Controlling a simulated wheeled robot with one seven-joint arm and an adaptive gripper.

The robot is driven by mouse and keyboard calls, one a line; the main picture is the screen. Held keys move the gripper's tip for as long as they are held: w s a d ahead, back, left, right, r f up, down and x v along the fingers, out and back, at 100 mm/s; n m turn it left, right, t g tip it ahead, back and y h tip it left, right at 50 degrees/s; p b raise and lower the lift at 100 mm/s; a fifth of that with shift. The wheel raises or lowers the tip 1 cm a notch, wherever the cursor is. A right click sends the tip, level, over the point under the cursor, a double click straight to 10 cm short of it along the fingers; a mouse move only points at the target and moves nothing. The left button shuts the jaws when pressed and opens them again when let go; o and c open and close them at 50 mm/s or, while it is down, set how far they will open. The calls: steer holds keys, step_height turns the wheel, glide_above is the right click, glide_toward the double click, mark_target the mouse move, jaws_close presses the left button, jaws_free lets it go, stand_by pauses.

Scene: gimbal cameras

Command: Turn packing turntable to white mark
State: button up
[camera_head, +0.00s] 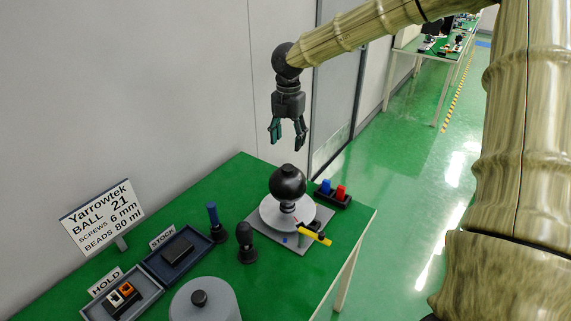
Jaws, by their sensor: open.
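The packing turntable is a pale round disc (268,217) on a grey square base plate (262,236) near the table's right end. A black ball (287,183) with a small knob on top stands over its middle. A yellow bar (315,235) sticks out at the front right of the disc. Small blue spots show on the plate at the front. I cannot pick out a white mark at this size. My gripper (287,138) hangs above the ball, pointing down, open and empty, apart from everything.
A black holder with blue and red pieces (333,195) stands behind right. A blue-topped post (214,222), a black knobbed post (245,242) and a grey domed lid (204,300) stand left and front. STOCK tray (196,260), HOLD tray (145,305) and a sign (101,215) are farther left.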

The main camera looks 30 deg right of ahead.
mark_target(288, 167)
step_height(288, 167, down, 10)
steer(key=p, duration=0.2)
steer(key=shift+r+p, duration=0.1)
steer(key=shift+p, duration=0.2)
steer(key=shift+c, duration=0.2)
jaws_close()
